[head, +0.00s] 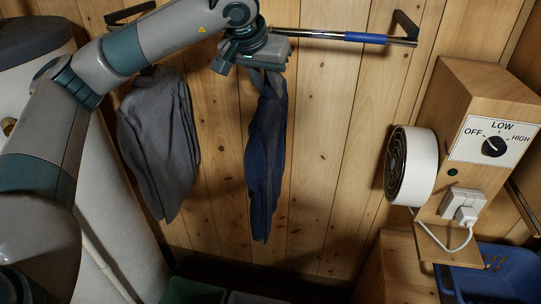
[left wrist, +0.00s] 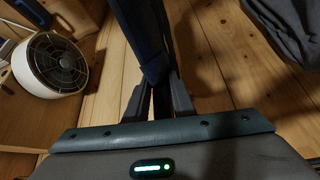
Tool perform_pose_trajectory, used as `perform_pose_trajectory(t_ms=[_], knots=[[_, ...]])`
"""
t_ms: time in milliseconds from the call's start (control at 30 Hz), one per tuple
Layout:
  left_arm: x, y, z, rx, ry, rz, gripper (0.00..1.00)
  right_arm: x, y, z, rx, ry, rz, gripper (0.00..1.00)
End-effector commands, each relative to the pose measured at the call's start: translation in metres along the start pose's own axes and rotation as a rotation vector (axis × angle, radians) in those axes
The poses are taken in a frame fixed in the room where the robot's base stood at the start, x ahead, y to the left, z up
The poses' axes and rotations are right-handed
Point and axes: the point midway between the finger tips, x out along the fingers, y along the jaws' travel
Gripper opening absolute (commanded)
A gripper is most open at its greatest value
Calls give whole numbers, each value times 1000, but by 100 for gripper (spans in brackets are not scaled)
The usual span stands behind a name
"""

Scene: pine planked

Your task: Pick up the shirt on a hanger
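The dark blue shirt (head: 264,155) hangs narrow and edge-on in the head view, in front of the plank wall. My left gripper (head: 262,68) is at its top, just below the rail. In the left wrist view the shirt (left wrist: 145,42) runs up from between the fingers of my left gripper (left wrist: 160,92). The fingers are close together and look shut on the shirt's upper part. The hanger and its hook are hidden by the gripper. A grey shirt (head: 160,140) hangs to the left, with its top behind my left arm. My right gripper is not in view.
A metal rail with a blue sleeve (head: 365,38) runs along the wall on dark brackets. A wooden heater box (head: 480,85) with a round white fan (head: 412,165) stands at the right, above a blue basket (head: 495,272). The wall between shirt and fan is clear.

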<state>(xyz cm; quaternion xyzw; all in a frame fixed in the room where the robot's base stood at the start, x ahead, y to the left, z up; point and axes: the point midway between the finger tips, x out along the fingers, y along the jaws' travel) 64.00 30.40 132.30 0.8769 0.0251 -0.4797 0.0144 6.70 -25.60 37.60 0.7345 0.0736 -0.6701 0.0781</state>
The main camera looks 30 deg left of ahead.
Motion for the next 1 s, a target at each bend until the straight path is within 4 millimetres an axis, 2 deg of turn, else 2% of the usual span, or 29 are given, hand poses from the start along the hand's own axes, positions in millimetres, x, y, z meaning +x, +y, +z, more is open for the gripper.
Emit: perform_pose_trajectory(t_ms=[567, 900, 1000], knots=[[-5, 0, -4, -1, 4, 0, 0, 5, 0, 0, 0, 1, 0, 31], [-29, 1, -20, -1, 6, 1, 0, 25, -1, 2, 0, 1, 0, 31], [-36, 0, -6, 3, 4, 0, 0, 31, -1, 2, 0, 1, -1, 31]])
